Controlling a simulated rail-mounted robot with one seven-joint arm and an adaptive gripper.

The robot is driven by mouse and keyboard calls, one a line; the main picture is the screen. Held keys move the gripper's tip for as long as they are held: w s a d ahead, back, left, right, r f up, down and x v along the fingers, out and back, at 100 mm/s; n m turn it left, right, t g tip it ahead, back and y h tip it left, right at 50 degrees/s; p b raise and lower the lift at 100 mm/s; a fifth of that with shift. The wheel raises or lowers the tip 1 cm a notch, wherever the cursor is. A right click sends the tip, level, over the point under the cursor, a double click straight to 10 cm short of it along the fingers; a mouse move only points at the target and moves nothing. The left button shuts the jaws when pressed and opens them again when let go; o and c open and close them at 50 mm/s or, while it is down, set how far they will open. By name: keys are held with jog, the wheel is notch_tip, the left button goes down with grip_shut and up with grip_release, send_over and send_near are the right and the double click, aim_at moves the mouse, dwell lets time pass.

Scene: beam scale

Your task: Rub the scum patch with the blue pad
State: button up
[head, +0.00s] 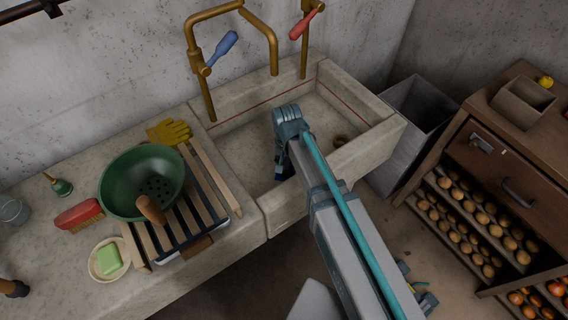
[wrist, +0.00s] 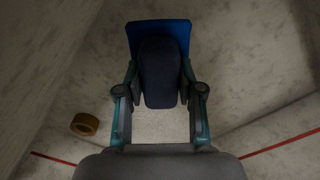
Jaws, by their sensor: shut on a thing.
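The blue pad (wrist: 158,32) shows in the wrist view with a dark rounded grip (wrist: 159,75) on its back. My gripper (wrist: 160,88) is shut on this grip, one finger on each side. In the head view my arm reaches down into the stone sink (head: 237,140), with the wrist over its left part. The gripper's fingers and the pad are mostly hidden there. I cannot tell whether the pad touches the sink. I cannot make out the scum patch clearly in either view; the pad and my arm cover part of the basin.
A brass drain ring (wrist: 84,124) lies on the sink floor. A red line (wrist: 275,145) runs along the sink walls. Brass taps with a blue handle (head: 221,50) and a red handle (head: 302,25) stand behind. A green colander (head: 140,183) sits on the slatted rack at left.

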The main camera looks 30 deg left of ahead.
jog(key=shift+r+p, duration=1.35)
jog(key=shift+r, duration=1)
